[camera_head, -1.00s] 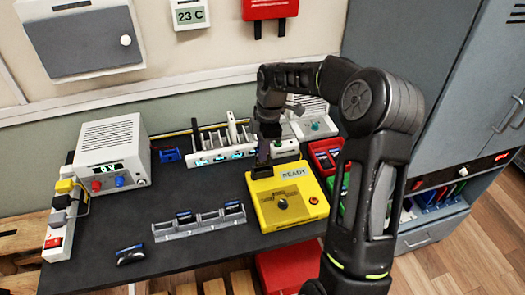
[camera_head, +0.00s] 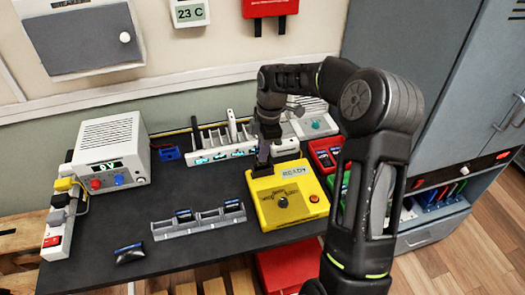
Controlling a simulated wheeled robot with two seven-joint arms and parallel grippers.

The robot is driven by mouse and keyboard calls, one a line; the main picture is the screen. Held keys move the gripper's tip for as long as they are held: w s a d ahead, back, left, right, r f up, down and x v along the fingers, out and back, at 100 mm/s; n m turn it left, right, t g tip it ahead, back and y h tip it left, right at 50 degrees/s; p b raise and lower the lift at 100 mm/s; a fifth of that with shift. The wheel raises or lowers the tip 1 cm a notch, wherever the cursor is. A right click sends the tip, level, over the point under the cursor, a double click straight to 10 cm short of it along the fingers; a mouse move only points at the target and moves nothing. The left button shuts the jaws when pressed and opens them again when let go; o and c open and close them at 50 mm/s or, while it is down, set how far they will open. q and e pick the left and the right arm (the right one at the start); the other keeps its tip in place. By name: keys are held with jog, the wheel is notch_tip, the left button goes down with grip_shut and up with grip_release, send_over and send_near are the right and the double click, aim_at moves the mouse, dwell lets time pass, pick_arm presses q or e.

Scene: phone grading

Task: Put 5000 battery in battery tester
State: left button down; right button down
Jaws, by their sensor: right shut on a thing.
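The yellow battery tester (camera_head: 267,212) stands on the dark table, with a READY display, a dark knob and an orange button. My right gripper (camera_head: 263,158) points down just behind the tester's back left edge. It is shut on a small dark battery, mostly hidden by the fingers; its label cannot be read. I cannot tell whether the battery touches the tester. A grey battery rack (camera_head: 200,230) left of the tester holds dark batteries with blue marks. My left gripper is not in view.
A white power supply (camera_head: 105,153) and a power strip (camera_head: 55,225) stand at the left. A white rack (camera_head: 213,155) is at the back. Red (camera_head: 322,150) and green bins stand right of the tester, partly behind my arm. The table's middle left is clear.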

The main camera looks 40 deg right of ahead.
aim_at(261, 166)
jog(key=shift+f+b, duration=0.85)
jog(key=shift+f, duration=0.55)
jog(key=shift+f, duration=0.25)
jog(key=c, duration=1.5)
grip_release()
jog(key=shift+r, duration=0.15)
jog(key=r, duration=0.2)
jog(key=r+b, duration=0.1)
jog(key=r, duration=0.2)
jog(key=d+r, duration=0.1)
jog(key=r, duration=0.1)
jog(key=shift+s+r, duration=0.15)
jog(key=shift+r, duration=0.15)
jog(key=shift+f, duration=0.1)
